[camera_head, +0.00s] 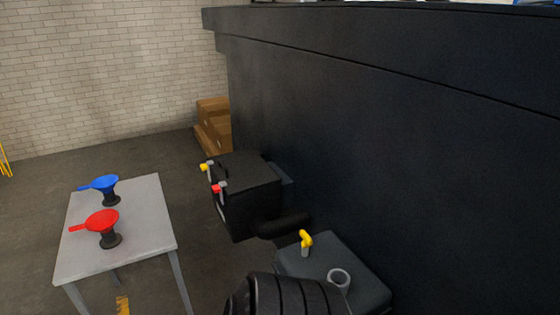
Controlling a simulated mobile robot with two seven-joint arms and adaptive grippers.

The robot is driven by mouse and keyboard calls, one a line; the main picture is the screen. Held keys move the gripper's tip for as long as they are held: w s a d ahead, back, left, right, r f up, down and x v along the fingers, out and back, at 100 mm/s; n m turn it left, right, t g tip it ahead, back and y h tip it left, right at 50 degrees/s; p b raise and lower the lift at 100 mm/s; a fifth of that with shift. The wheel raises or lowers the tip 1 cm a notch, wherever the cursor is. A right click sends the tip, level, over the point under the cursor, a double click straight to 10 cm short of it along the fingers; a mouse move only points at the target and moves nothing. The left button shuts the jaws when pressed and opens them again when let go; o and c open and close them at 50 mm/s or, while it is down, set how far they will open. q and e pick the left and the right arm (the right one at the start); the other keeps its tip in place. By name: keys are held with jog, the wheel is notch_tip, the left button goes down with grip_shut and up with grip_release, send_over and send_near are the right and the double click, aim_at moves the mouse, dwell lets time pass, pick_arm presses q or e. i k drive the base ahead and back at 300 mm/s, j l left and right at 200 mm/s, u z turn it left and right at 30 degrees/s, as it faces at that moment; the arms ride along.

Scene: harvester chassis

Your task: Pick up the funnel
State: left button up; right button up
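Nothing touches either funnel.
The large dark chassis wall (400,130) fills the right. Beside it are a black box (247,180) with red and yellow caps and a dark tank (320,260) with a yellow-handled fitting (306,240) and a round opening (339,278). Brown boxes (213,122) stand behind. Floor between table and chassis is clear.

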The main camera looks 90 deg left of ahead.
aim_at(103, 222)
jog(key=u, duration=1.95)
